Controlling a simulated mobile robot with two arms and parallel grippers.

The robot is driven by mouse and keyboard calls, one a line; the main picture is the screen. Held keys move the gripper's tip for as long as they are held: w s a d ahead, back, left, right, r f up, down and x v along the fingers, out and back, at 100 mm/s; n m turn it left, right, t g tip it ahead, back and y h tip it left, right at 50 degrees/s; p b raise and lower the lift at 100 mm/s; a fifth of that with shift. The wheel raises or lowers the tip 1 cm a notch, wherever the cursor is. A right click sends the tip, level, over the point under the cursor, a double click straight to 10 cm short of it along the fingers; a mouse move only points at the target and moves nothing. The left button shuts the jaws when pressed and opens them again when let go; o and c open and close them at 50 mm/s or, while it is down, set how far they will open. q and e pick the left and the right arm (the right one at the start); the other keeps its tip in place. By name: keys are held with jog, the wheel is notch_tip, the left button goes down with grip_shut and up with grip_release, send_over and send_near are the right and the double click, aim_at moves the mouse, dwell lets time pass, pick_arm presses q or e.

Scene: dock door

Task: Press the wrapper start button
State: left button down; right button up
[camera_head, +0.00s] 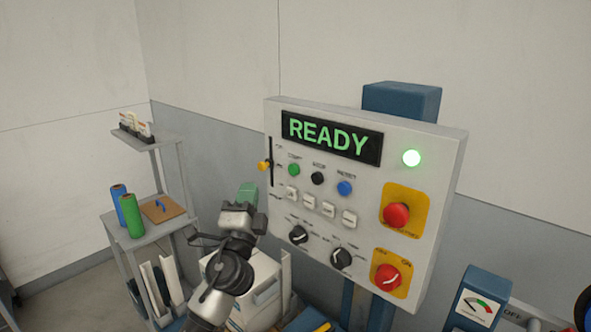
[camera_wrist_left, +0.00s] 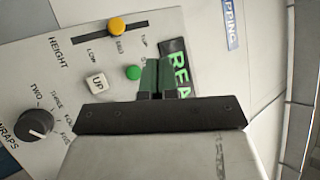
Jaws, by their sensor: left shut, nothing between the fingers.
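The green round start button (camera_head: 293,170) sits in the top row of the white control panel (camera_head: 255,240), under the lit READY display (camera_head: 331,139). The button also shows in the left wrist view (camera_wrist_left: 133,72), just left of my fingertips. My left gripper (camera_head: 248,187) is shut and empty, with green fingers pointing up, left of the panel's lower left part in the head view. In the left wrist view its fingers (camera_wrist_left: 156,66) overlap the panel and partly cover the display. I cannot tell the exact gap to the panel. My right gripper is not in view.
A black button (camera_head: 317,178), a blue button (camera_head: 344,188), white keys, knobs and red switches (camera_head: 396,214) share the panel. A yellow slider (camera_head: 264,165) is at its left edge. A grey shelf cart (camera_head: 160,228) with green and blue rolls stands at left.

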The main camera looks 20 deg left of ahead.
aim_at(294, 170)
pick_arm(q)
jog(key=shift+s+r, duration=0.1)
jog(key=shift+r, duration=0.2)
jog(key=w+d+b, duration=0.3)
jog(key=w, duration=0.5)
jog(key=shift+w, duration=0.2)
jog(key=shift+f+b, duration=0.1)
jog(key=shift+b, duration=0.2)
dwell(1.8)
jog(key=shift+w+d, duration=0.1)
jog(key=shift+w, duration=0.3)
